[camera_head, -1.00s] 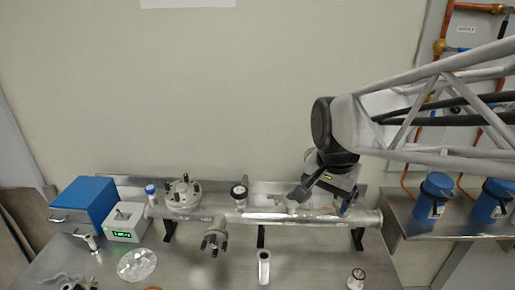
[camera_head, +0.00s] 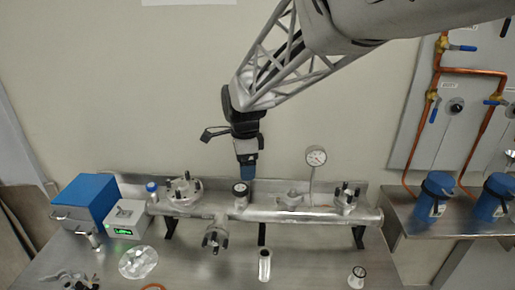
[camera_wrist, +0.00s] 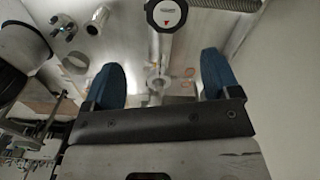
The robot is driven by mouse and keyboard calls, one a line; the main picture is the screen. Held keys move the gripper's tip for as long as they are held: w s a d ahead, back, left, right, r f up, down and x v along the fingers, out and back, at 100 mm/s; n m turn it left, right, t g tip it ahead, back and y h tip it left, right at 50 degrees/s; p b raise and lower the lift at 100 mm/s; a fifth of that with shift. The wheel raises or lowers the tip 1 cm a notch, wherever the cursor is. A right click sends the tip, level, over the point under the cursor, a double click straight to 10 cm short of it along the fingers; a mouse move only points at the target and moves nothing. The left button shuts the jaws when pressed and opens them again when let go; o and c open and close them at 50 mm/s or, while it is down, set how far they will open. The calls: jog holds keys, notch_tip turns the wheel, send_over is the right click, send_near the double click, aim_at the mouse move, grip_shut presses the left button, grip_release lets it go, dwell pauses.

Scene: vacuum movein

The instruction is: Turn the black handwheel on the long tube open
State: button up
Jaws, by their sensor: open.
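The long metal tube (camera_head: 275,215) lies across stands on the bench. The black handwheel (camera_head: 240,188) sits on top of it, left of the middle, with a pale face. In the wrist view the black handwheel (camera_wrist: 166,13) shows at the top edge, its white face bearing a red mark. My gripper (camera_head: 247,172) points down close above the handwheel in the head view. In the wrist view my gripper (camera_wrist: 161,75) has its two blue fingers wide apart with nothing held between them. The handwheel lies beyond the fingertips there, not between them.
Flanged ports (camera_head: 184,190) and (camera_head: 347,195) stand on the tube at left and right. A round gauge (camera_head: 316,156) rises behind it. A blue box (camera_head: 84,203) and a display unit (camera_head: 125,222) stand at left. Blue canisters (camera_head: 435,195) are on the right shelf.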

aim_at(241, 187)
jog(key=shift+w+a+f+m, duration=0.15)
jog(key=shift+w+a+m, duration=0.05)
jog(key=shift+a, duration=0.25)
jog(key=shift+w+a+f+m, duration=0.15)
jog(key=shift+w+a+m, duration=0.05)
jog(key=shift+a, duration=0.25)
jog(key=shift+f, duration=0.1)
jog(key=shift+f, duration=3.8)
jog(key=c, duration=0.9)
